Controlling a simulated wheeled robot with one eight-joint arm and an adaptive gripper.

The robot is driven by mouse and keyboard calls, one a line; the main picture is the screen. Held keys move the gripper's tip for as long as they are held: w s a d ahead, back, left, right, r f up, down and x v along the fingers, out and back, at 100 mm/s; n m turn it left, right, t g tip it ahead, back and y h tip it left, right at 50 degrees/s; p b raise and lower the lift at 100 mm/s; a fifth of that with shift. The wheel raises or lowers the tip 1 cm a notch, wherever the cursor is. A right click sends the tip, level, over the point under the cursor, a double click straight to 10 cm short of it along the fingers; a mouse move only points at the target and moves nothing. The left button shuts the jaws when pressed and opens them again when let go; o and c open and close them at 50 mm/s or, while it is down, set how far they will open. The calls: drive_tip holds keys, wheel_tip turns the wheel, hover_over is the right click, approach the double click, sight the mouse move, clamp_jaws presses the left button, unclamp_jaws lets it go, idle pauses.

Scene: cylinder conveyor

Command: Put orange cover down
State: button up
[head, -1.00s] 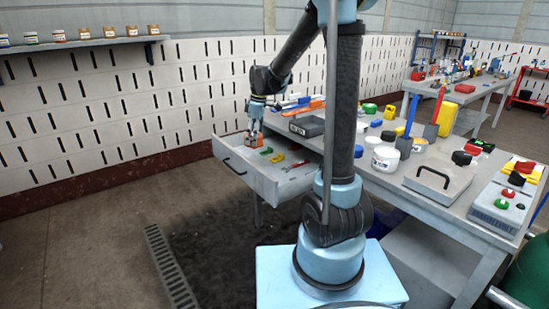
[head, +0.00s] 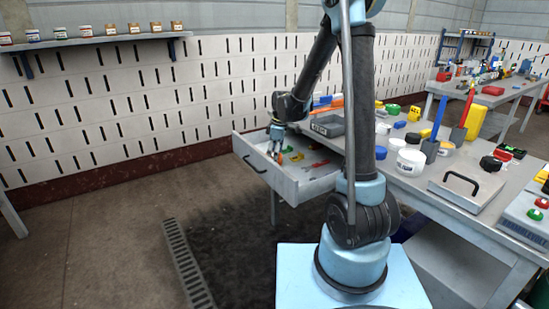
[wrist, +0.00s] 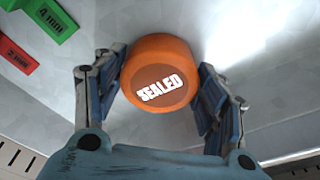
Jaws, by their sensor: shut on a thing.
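The orange cover (wrist: 160,72) is a round cap marked "SEALED". My gripper (wrist: 162,90) is shut on it, with a finger on each side, in the wrist view. In the head view my gripper (head: 276,154) points down inside the open drawer (head: 264,179) of the workbench, and a bit of orange shows at its fingers. The cover is over the pale drawer floor; I cannot tell whether it touches it.
A green block marked "4 mm" (wrist: 50,18) and a red block (wrist: 18,55) lie in the drawer beside the cover. The drawer's front wall is close to my gripper. A grey tray (head: 327,125) and white tubs (head: 410,162) stand on the bench.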

drive_tip(key=o, duration=1)
drive_tip(key=shift+f, duration=0.1)
wheel_tip(320, 180, up, 12)
drive_tip(key=d, duration=0.2)
drive_tip(key=s+d+r+m, duration=0.2)
drive_tip(key=s+d+m, duration=0.2)
drive_tip(key=s+d, duration=0.45)
drive_tip(key=s+d+f+m, duration=0.3)
drive_tip(key=s+d+m, duration=0.1)
drive_tip(key=s, duration=0.3)
drive_tip(key=s+d+f+m+t+h, duration=0.1)
drive_tip(key=s+d+f+m, duration=0.1)
drive_tip(key=s, duration=0.6)
drive_tip(key=s+d+f+m+t, duration=0.1)
drive_tip(key=s+d+f+m, duration=0.2)
drive_tip(key=s+d+m, duration=0.2)
drive_tip(key=s, duration=0.3)
drive_tip(key=shift+d+f+m+h, duration=0.3)
